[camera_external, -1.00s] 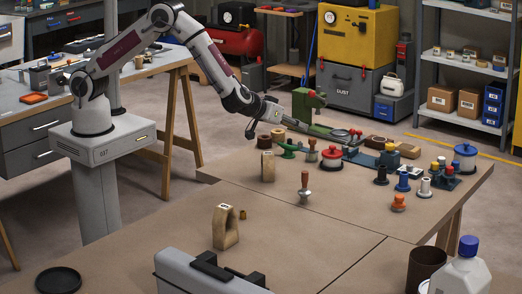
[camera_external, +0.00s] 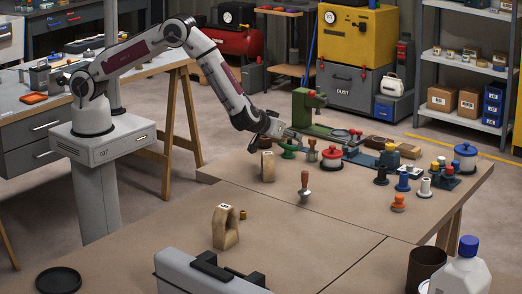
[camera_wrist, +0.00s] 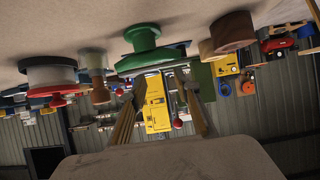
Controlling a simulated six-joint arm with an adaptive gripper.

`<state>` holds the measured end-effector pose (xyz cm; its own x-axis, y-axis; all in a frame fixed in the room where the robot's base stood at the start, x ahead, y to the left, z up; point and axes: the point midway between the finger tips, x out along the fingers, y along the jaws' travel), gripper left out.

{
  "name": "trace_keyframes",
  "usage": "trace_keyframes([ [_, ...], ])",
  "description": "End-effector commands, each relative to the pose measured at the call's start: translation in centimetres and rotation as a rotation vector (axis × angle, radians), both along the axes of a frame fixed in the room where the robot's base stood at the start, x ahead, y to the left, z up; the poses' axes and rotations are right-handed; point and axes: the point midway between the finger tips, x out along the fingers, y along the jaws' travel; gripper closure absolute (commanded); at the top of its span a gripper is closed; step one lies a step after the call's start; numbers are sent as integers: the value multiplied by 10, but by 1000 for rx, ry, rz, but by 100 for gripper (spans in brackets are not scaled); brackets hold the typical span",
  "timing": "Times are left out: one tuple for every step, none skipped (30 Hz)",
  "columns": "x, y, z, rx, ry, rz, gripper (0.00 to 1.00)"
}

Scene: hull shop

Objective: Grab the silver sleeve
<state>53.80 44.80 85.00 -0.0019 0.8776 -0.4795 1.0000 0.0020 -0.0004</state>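I cannot pick out the silver sleeve with certainty. The pale, silvery-white spool-like piece (camera_external: 424,188) stands upright on the right part of the table, well apart from my gripper. A stamp-like piece (camera_external: 304,188) with an orange-brown handle and pale metallic base stands nearer the table's middle. My gripper (camera_external: 294,137) is low over the table's far left part, beside the green flanged piece (camera_external: 288,150). In the wrist view the scene is upside down, and this green piece (camera_wrist: 142,42) is ahead.
A red-lidded pot (camera_external: 331,159), a wooden block (camera_external: 267,166) and a green press (camera_external: 305,105) stand near my gripper. A brown ring (camera_wrist: 232,31) is close in the wrist view. The wooden arch (camera_external: 226,227) stands at front left. The table's left front is mostly clear.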

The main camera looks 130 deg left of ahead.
Motion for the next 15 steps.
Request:
trace_keyframes([
  [0,4,-3,0,0,1,68],
  [0,6,-4,0,0,0,68],
  [0,8,-5,0,0,-1,68],
  [0,9,-5,0,0,-1,68],
  [0,9,-6,0,0,-2,68],
  [0,10,-6,0,0,-2,68],
  [1,10,-6,0,0,-2,68],
  [1,10,-6,0,0,-2,68],
  [1,10,-6,0,0,-2,68],
  [1,10,-6,0,0,-2,68],
  [1,10,-6,0,0,-2,68],
  [1,10,-6,0,0,-2,68],
  [1,10,-6,0,0,-2,68],
  [1,10,-6,0,0,-2,68],
  [0,10,-6,0,0,-2,68],
])
